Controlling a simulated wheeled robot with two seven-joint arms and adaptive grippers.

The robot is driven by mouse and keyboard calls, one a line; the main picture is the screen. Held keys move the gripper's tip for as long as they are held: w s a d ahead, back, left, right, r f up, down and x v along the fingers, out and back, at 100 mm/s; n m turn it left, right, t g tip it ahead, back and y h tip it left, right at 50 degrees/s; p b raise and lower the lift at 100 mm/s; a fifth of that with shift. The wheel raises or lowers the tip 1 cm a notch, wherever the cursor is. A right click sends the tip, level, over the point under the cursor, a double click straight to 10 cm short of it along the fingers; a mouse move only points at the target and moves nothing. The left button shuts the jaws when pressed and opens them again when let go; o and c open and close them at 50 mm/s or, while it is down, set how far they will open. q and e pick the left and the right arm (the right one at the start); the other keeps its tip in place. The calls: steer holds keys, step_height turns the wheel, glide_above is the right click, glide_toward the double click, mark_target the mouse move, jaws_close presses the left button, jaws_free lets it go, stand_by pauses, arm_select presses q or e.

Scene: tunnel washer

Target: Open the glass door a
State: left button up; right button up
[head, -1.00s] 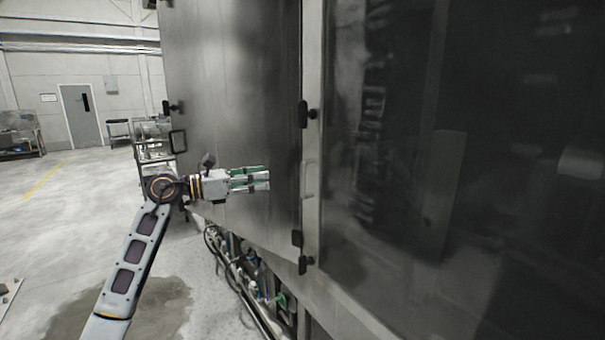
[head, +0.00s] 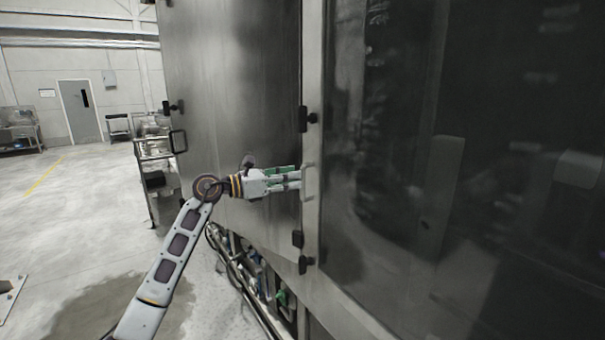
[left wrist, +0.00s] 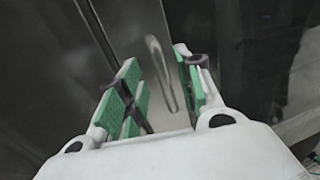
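The glass door (head: 395,190) is a large dark pane in a grey metal frame on the right of the head view. Its pale bar handle (head: 308,181) stands upright on the left frame strip. My left gripper (head: 298,178) points right, its fingertips close to the handle. In the left wrist view the gripper (left wrist: 160,90) is open, with green pads on both fingers. The handle (left wrist: 160,72) shows between and beyond the fingertips there; I cannot tell whether they touch it. The door looks shut. My right gripper is not in view.
Black latches (head: 308,118) sit above and below the handle. A metal panel (head: 240,95) with a black handle (head: 178,141) is left of the door. Hoses and fittings (head: 262,285) run underneath. Open floor (head: 70,220) lies to the left, with a metal cart (head: 155,165) behind.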

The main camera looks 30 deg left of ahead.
mark_target(303, 196)
arm_select(q)
steer(key=shift+p+x, duration=0.55)
steer(key=shift+x, duration=1.6)
jaws_close()
